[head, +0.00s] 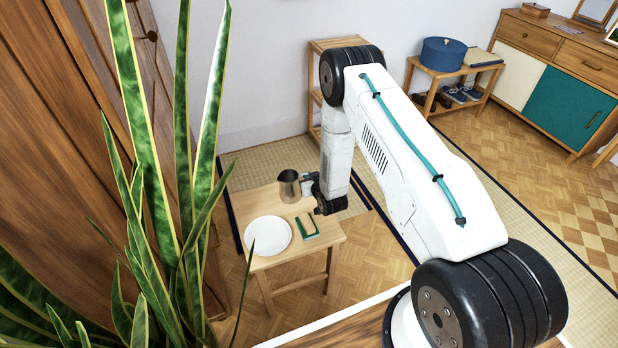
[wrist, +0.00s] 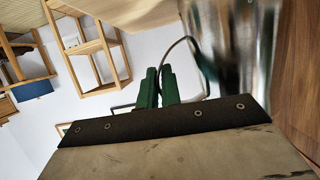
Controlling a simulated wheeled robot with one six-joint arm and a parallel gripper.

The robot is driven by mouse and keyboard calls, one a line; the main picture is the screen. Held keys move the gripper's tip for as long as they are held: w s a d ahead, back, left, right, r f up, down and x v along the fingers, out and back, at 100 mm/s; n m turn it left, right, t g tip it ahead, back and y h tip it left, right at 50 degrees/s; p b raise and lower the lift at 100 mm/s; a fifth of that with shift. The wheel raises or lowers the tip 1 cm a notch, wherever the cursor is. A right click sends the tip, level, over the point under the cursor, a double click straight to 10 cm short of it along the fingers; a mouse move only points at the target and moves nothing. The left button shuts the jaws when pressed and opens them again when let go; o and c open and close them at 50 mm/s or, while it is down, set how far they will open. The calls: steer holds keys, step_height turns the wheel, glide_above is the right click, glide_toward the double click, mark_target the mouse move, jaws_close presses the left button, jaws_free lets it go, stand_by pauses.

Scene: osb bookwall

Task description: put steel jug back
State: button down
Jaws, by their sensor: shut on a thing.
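The steel jug (head: 289,187) is upright at the back of the small wooden table (head: 325,238) in the head view. I cannot tell whether its base touches the tabletop. My gripper (head: 311,184) is at the jug's right side, partly hidden by my arm. In the wrist view the jug (wrist: 232,45) fills the upper right, shiny and cut off by the frame. The green fingers of my gripper (wrist: 158,88) are shut on its thin curved handle (wrist: 182,42).
A white plate (head: 268,235) and a green-and-tan sponge (head: 307,226) lie on the table in front of the jug. A plant (head: 150,190) stands close at left. A wooden shelf (head: 316,88) is behind my arm. A bench (head: 445,72) holds a blue box (head: 443,54).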

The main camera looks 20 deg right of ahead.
steer(key=c, duration=1.6)
jaws_free()
steer(key=shift+s, duration=0.1)
steer(key=v, duration=1.2)
steer(key=w+r+g, duration=0.3)
steer(key=w+r, duration=0.1)
steer(key=r, duration=1.1)
steer(key=s+r+g, duration=0.3)
steer(key=s+r, duration=0.2)
steer(key=r, duration=0.8)
steer(key=s+a+r+g, duration=0.1)
steer(key=s+r+g, duration=0.1)
steer(key=s+r, duration=0.4)
steer(key=s+a+r+g, duration=0.1)
steer(key=s+r, duration=0.5)
steer(key=s, duration=1.1)
steer(key=s+a+r+g, duration=0.1)
steer(key=s+r+g, duration=0.2)
steer(key=s+r, duration=0.3)
steer(key=s, duration=0.5)
steer(key=shift+s+a, duration=0.25)
